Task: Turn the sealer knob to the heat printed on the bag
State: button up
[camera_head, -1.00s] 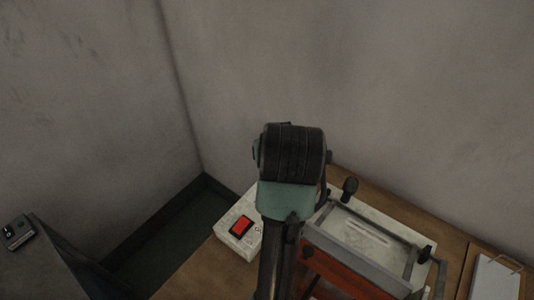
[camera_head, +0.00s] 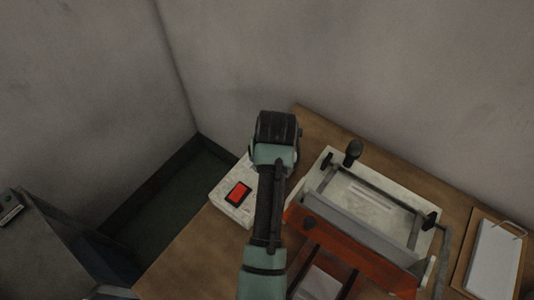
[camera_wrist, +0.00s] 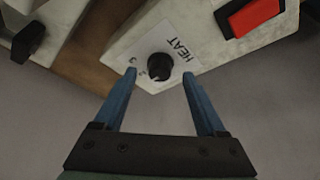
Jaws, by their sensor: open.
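The sealer's control box (camera_head: 226,206) is pale and speckled, with a red switch (camera_head: 238,193) on top; my arm covers part of it in the head view. In the wrist view the black heat knob (camera_wrist: 160,67) sits on a white label marked HEAT, and the red switch (camera_wrist: 254,14) is at upper right. My gripper (camera_wrist: 160,74) is open, with one blue finger on each side of the knob in the picture and nothing held. I cannot tell whether the fingers touch the knob. A bag (camera_head: 318,284) seems to lie in front of the sealer; no print is readable.
The sealer (camera_head: 370,205) with a dark bar, handle and orange front stands right of my arm on the brown table (camera_head: 310,120). A clipboard (camera_head: 495,260) lies at the far right. Walls stand close behind and left. A grey cabinet (camera_head: 50,250) is at lower left.

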jog(key=shift+w+f, duration=0.3)
jog(key=shift+f, duration=0.35)
grip_shut()
